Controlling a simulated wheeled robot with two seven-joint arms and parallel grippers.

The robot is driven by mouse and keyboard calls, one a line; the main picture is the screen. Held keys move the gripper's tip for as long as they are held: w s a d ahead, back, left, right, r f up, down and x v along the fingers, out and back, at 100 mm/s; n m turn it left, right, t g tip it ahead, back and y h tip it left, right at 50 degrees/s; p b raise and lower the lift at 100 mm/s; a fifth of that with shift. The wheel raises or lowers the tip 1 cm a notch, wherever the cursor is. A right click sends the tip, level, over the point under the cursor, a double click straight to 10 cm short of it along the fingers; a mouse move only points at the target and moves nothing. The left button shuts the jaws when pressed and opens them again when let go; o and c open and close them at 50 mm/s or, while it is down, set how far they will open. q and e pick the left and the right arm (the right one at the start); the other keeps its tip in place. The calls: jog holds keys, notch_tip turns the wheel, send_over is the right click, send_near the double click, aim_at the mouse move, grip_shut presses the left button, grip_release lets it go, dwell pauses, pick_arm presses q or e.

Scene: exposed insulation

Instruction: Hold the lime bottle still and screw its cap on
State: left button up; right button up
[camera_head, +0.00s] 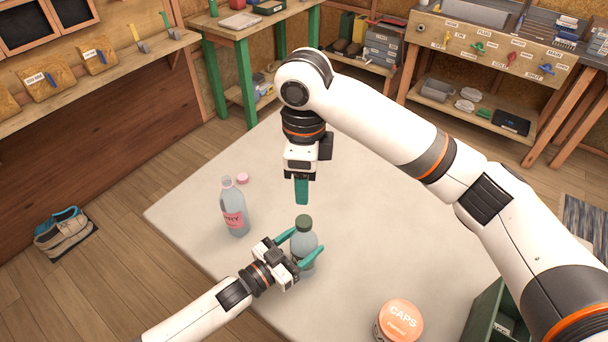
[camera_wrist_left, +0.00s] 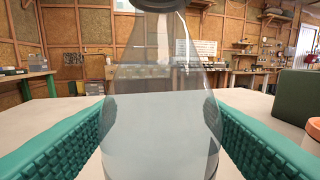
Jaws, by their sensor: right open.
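A clear bottle with a dark green cap (camera_head: 304,222) on its neck stands upright on the pale table. I take it for the lime bottle (camera_head: 303,242); no label shows. How tight the cap sits cannot be told. My left gripper (camera_head: 309,239) has its teal fingers on both sides of the body, apparently against it. In the left wrist view the bottle (camera_wrist_left: 160,120) fills the space between the fingers, with the dark cap's lower edge (camera_wrist_left: 158,4) at the top. My right gripper (camera_head: 301,202) is open and empty, pointing down above and beyond the cap.
A second clear bottle (camera_head: 235,208) with a pink-red label stands uncapped to the left, a pink cap (camera_head: 242,178) behind it. An orange-lidded caps tub (camera_head: 398,321) and a dark green crate (camera_head: 487,308) are at the front right. The middle of the table (camera_head: 390,220) is clear.

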pick_arm(q)
jog(key=o, duration=0.3)
jog(key=shift+o, duration=0.2)
jog(key=b+v, duration=0.1)
jog(key=v, duration=1.1)
jog(key=shift+b, duration=0.35)
